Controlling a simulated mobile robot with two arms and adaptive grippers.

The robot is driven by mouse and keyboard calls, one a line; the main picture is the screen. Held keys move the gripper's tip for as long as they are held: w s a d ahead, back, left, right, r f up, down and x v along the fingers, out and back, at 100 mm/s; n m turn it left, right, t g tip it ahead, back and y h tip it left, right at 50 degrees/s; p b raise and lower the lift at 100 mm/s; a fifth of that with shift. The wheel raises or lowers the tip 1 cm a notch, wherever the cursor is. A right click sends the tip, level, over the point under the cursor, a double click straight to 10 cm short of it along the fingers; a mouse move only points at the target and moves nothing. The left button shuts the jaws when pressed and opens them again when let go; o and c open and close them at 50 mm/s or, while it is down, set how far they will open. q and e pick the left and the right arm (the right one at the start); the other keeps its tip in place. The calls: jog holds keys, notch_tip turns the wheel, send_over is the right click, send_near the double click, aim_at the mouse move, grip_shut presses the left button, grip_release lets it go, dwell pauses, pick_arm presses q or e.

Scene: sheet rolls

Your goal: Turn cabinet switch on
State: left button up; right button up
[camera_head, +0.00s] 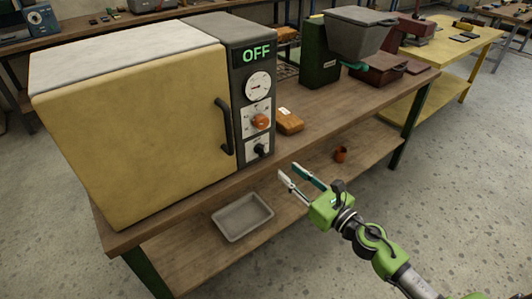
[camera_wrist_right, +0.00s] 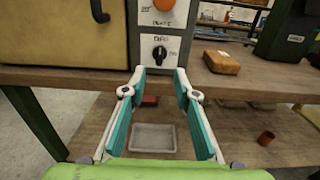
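The yellow cabinet (camera_head: 140,115) with a grey control panel stands on the wooden workbench. Its display (camera_head: 256,53) reads OFF in green. Below are a dial, an orange knob (camera_head: 260,122) and a small black switch (camera_head: 262,151) at the panel's bottom. In the right wrist view the black switch (camera_wrist_right: 159,53) is just beyond and between the fingertips, on a white plate. My right gripper (camera_head: 288,172) is open and empty, in front of the bench edge, apart from the switch and to its lower right. My left gripper is not in view.
The black door handle (camera_head: 223,127) is left of the panel. An orange-brown block (camera_head: 289,121) lies right of the cabinet. A grey tray (camera_head: 242,217) and a small brown cup (camera_head: 340,155) are on the lower shelf. A green machine with a grey hopper (camera_head: 355,32) stands farther right.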

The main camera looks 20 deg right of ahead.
aim_at(264, 151)
jog(key=p+x, duration=0.1)
jog(key=x, duration=1.1)
jog(key=shift+w+a+p, duration=0.1)
jog(key=shift+w+p, duration=0.1)
jog(key=shift+p, duration=0.15)
grip_shut()
